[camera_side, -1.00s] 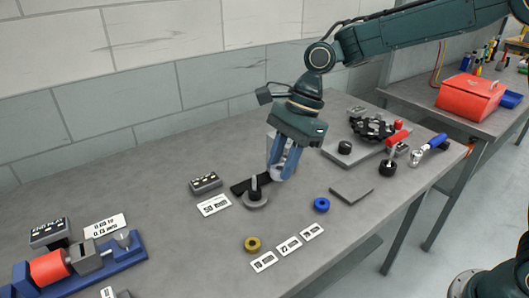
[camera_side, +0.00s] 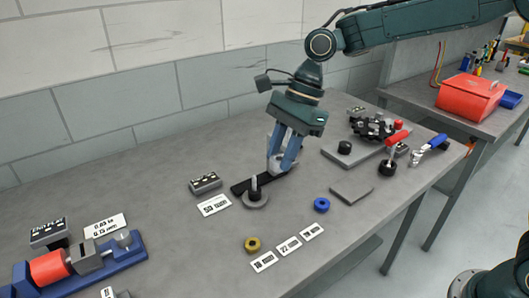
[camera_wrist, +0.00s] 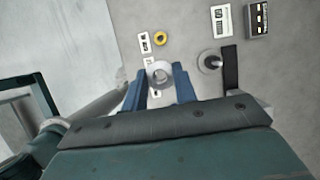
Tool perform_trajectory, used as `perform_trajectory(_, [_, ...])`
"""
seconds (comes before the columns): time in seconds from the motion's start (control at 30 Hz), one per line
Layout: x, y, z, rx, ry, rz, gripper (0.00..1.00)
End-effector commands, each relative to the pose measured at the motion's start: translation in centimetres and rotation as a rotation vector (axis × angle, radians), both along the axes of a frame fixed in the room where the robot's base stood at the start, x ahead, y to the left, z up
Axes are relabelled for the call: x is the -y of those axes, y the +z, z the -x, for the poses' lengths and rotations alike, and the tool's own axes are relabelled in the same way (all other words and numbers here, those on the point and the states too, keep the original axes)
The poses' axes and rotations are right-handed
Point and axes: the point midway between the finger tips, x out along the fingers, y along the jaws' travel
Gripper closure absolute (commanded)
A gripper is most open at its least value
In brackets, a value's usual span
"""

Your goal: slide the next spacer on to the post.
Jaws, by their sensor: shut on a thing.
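My gripper (camera_side: 279,168) is shut on a silver-grey ring spacer (camera_wrist: 160,74), which shows between the blue fingertips in the wrist view. The gripper is above the bench, to the right of and behind the post (camera_side: 254,182) in the side view. The post stands upright on a round grey base (camera_side: 257,203); the wrist view shows it (camera_wrist: 213,63) to the right of the held spacer, apart from it. A yellow spacer (camera_side: 252,244) and a blue spacer (camera_side: 321,205) lie on the bench. The blue one is not visible in the wrist view.
A dark bar (camera_side: 240,188) lies beside the post. Label cards (camera_side: 289,246) lie near the front edge, and another card (camera_side: 214,205) lies left of the post. A small grey box (camera_side: 205,183) is behind it. A flat grey plate (camera_side: 352,191) lies right of the blue spacer.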

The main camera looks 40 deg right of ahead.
Motion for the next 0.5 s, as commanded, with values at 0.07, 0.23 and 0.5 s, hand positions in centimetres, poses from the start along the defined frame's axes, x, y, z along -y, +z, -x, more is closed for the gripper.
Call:
perform_trajectory(0.07, [0.0,-0.1,-0.5,0.000,-0.001,0.000,0.96])
perform_trajectory(0.23, [0.2,-0.8,-2.2,-0.002,-0.001,0.000,0.96])
perform_trajectory(0.5, [0.8,-2.9,-6.9,-0.003,-0.002,0.000,0.96])
